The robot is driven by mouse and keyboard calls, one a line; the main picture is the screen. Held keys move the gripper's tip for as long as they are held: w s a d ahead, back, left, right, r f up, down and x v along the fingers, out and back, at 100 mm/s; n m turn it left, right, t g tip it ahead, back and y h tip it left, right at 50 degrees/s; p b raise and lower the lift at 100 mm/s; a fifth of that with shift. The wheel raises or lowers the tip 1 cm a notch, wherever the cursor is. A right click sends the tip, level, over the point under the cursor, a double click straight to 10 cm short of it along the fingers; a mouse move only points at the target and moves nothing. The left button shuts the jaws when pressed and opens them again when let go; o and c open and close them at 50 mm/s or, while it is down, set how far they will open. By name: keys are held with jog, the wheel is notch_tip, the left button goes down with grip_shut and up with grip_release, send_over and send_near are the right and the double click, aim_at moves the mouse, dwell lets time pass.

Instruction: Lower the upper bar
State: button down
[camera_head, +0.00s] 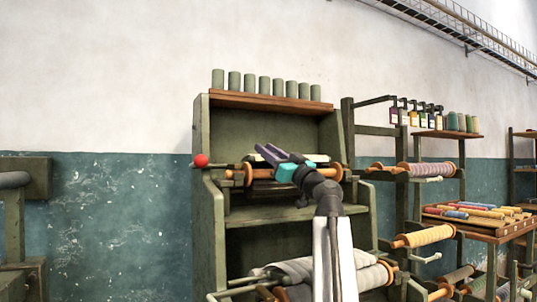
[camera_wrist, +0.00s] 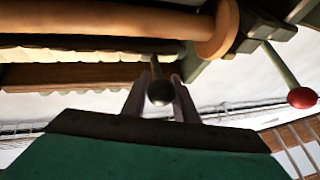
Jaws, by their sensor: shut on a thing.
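The upper wooden bar (camera_head: 250,174) with round end flanges lies across the green loom frame (camera_head: 207,230), and it fills the top of the wrist view (camera_wrist: 120,18). I cannot tell for certain whether this roller is the bar named in the task. My gripper (camera_head: 268,154), with purple fingers and a teal body, is at the frame in front of the bar. In the wrist view its two fingers are shut on a dark round knob (camera_wrist: 160,93) on a short rod. The rod's far end is partly hidden by the knob.
A red ball (camera_head: 201,160) on a thin lever sticks out left of the frame. Several grey-green cylinders (camera_head: 264,86) stand on the top shelf. Cloth rolls (camera_head: 310,270) lie below. Racks with thread spools (camera_head: 425,236) stand close on the right. The wall at left is mostly bare.

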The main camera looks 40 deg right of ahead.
jog(key=shift+s+a+r, duration=0.15)
jog(key=shift+s+a, duration=0.05)
jog(key=shift+a, duration=0.05)
jog(key=c, duration=1.8)
grip_release()
jog(key=shift+c, duration=0.2)
jog(key=o, duration=0.4)
jog(key=shift+s+a+r, duration=0.15)
jog(key=shift+s+r, duration=0.05)
jog(key=shift+s, duration=0.1)
jog(key=shift+w+f, duration=0.15)
jog(key=shift+f, duration=0.15)
jog(key=p+v, duration=0.1)
jog(key=v, duration=1.2)
jog(key=shift+s+p, duration=0.3)
jog(key=shift+p, duration=0.05)
